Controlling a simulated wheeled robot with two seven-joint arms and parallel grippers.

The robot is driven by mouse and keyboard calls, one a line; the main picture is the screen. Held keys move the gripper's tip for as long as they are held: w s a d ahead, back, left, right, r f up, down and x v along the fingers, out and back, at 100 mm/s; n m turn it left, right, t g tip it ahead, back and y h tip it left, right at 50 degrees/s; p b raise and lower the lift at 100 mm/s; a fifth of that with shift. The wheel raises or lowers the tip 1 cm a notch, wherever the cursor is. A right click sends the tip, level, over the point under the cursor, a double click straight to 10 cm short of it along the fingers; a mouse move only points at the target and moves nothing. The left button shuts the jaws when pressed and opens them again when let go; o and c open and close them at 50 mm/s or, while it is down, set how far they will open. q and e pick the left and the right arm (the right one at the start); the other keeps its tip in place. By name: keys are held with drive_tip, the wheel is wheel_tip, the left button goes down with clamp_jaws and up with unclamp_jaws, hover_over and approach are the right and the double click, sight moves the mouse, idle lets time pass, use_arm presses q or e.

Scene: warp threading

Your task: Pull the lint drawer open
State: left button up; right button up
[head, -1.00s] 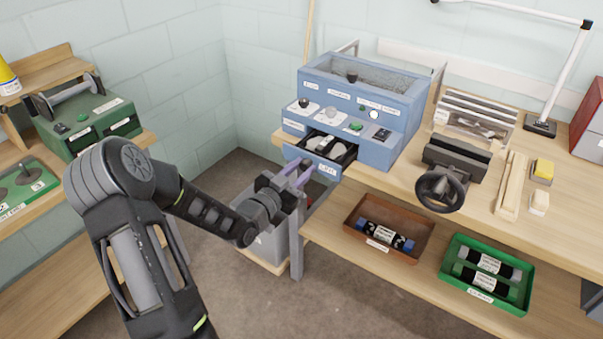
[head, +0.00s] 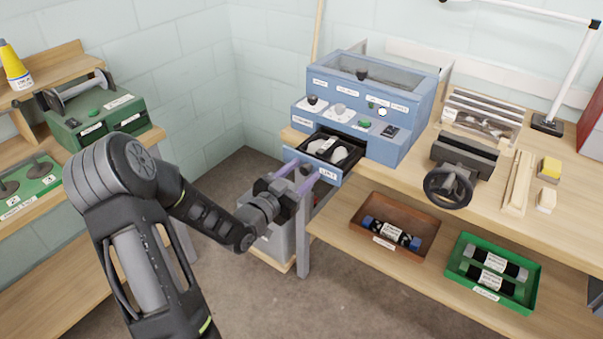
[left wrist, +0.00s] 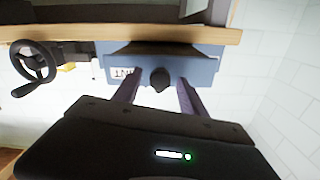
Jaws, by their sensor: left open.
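The lint drawer (head: 331,174) sits low in the blue machine (head: 366,103) and stands out from it, open. A black tray with pale grey lint (head: 339,154) shows inside. My left gripper (head: 305,171) is open at the drawer front, its two purple fingers pointing at it. In the left wrist view, the picture is upside down; the blue drawer front (left wrist: 205,68) carries a white label (left wrist: 122,75) and a dark round knob (left wrist: 159,82). The knob appears between the open fingers (left wrist: 160,92); I cannot tell whether they touch it. My right gripper is not in view.
The machine stands on a wooden bench (head: 482,195) beside a vise with a handwheel (head: 448,187). A grey bin (head: 275,243) stands below the gripper, near the bench leg (head: 303,245). Brown (head: 376,243) and green (head: 462,287) trays sit on the lower shelf.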

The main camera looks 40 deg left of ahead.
use_arm(q)
drive_tip(key=s+b, duration=0.1)
drive_tip(key=s, duration=0.6)
drive_tip(key=shift+s, duration=0.4)
drive_tip(key=shift+d, duration=0.1)
